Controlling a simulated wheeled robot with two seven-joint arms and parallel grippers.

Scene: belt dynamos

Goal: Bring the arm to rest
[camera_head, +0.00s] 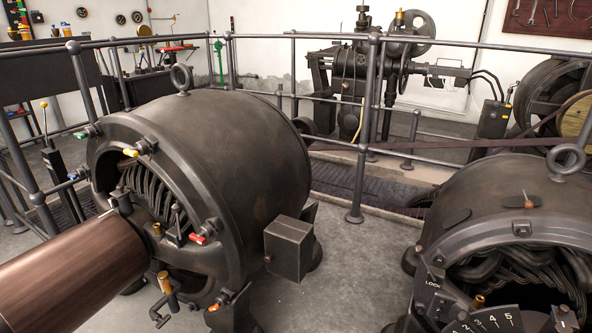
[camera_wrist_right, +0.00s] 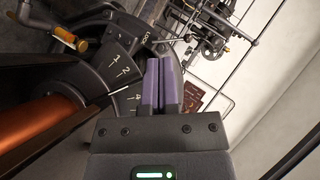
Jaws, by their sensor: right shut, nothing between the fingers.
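My right gripper (camera_wrist_right: 162,62) shows in the right wrist view. Its two purple fingers lie together with nothing between them. Behind the fingers is a dark curved plate (camera_wrist_right: 118,72) with white numbers and marks. I cannot tell whether the fingers touch it; they appear apart from it. A copper-coloured cylinder (camera_wrist_right: 45,122) lies at the left of that view. Neither gripper shows in the head view. There, a large dark dynamo (camera_head: 225,150) stands at left centre and a second dynamo (camera_head: 490,205) at the right, with a numbered dial (camera_head: 487,321) at its lower front.
A brass-handled crank (camera_wrist_right: 70,39) sits near the upper left of the wrist view. In the head view, metal railings (camera_head: 365,130) run behind the dynamos, with a belt machine (camera_head: 350,75) beyond. Grey floor (camera_head: 345,265) is clear between the dynamos.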

